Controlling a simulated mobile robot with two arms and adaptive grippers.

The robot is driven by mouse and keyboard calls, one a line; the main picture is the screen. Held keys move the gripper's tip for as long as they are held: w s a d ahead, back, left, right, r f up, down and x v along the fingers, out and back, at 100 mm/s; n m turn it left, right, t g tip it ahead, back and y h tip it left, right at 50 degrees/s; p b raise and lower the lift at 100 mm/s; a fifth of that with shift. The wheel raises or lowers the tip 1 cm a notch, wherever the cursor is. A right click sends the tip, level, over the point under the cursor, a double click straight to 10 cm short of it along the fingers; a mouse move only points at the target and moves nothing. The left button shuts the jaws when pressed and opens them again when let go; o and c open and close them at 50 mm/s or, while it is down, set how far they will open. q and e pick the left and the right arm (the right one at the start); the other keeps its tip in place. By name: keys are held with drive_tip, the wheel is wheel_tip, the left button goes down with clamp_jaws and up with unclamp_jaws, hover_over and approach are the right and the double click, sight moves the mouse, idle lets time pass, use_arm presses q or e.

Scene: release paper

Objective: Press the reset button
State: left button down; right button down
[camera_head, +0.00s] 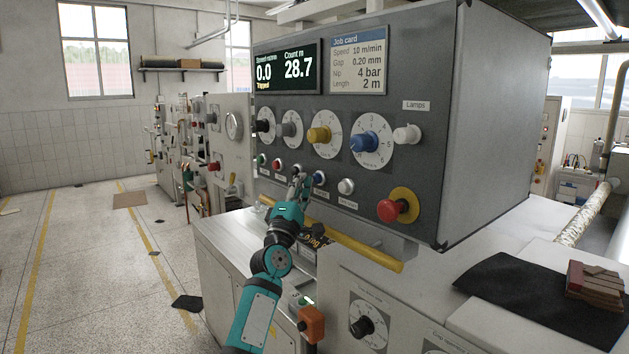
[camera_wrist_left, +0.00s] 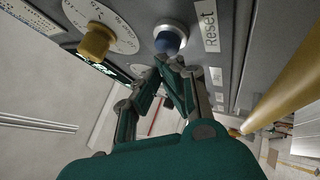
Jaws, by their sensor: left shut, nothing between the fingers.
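The reset button is a blue push button (camera_head: 319,178) in a pale collar, in the lower row on the dark control panel (camera_head: 430,130). In the left wrist view the blue button (camera_wrist_left: 168,41) sits near the top, beside a label (camera_wrist_left: 209,25) that reads "Reset". My left gripper (camera_head: 301,179) is shut and empty, with its tips at the panel just left of the blue button. In the left wrist view the left gripper's tips (camera_wrist_left: 167,62) are right by the button's lower edge; I cannot tell whether they touch it. My right gripper is not in view.
A yellow rail (camera_head: 350,246) runs below the panel, close to my left arm. A white button (camera_head: 346,186) and a red mushroom knob (camera_head: 390,211) on yellow are to the right. Yellow (camera_head: 320,134) and blue (camera_head: 364,141) dial knobs stick out above. The display (camera_head: 286,68) reads "Tripped".

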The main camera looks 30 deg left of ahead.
use_arm(q)
drive_tip(key=shift+w+d+b, duration=0.2)
drive_tip(key=shift+w+b, duration=0.1)
drive_tip(key=shift+w, duration=0.15)
idle(0.4)
idle(0.3)
drive_tip(key=shift+s+a+p, duration=0.3)
drive_tip(key=shift+s+p, duration=0.15)
drive_tip(key=shift+s, duration=0.4)
drive_tip(key=s, duration=0.1)
drive_tip(key=s+a+p, duration=0.1)
drive_tip(key=s, duration=0.1)
drive_tip(key=s+a, duration=0.1)
drive_tip(key=shift+s+p, duration=0.3)
drive_tip(key=shift+f, duration=0.1)
idle(0.5)
